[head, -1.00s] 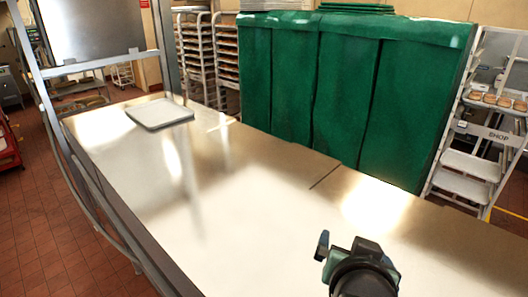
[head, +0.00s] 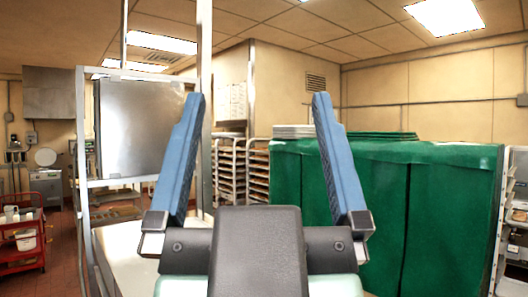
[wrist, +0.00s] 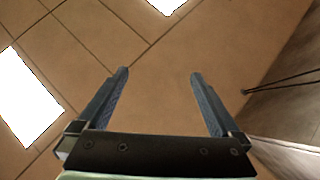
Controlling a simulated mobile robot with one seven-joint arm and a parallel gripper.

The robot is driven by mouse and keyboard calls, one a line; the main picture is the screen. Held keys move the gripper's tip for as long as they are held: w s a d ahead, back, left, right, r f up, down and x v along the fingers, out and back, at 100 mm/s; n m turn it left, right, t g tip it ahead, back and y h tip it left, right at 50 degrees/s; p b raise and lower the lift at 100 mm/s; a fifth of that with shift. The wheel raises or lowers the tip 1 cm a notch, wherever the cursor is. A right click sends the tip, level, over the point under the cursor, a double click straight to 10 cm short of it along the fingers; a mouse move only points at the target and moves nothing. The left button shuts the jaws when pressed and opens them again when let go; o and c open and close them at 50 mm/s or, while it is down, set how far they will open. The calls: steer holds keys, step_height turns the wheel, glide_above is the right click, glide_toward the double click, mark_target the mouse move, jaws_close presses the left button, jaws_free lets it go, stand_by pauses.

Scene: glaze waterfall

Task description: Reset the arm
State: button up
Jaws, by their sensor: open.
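My gripper (head: 254,100) stands large in the middle of the head view, its two blue fingers pointing up and spread wide apart. It is open, with nothing between the fingers. It also shows in the wrist view (wrist: 158,76), where the fingers stand apart against the ceiling. My gripper's dark body hides most of the worktable (head: 130,255) in the head view.
Green covered racks (head: 400,210) stand at the right. Tray racks (head: 231,170) stand behind my gripper. A metal frame (head: 86,180) rises at the left, with a red cart (head: 22,240) beyond it. The wrist view shows ceiling lights (wrist: 28,98).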

step_height(320, 180, down, 16)
steer(key=b, duration=1.5)
steer(key=shift+d+r, duration=0.2)
steer(key=shift+d, duration=0.05)
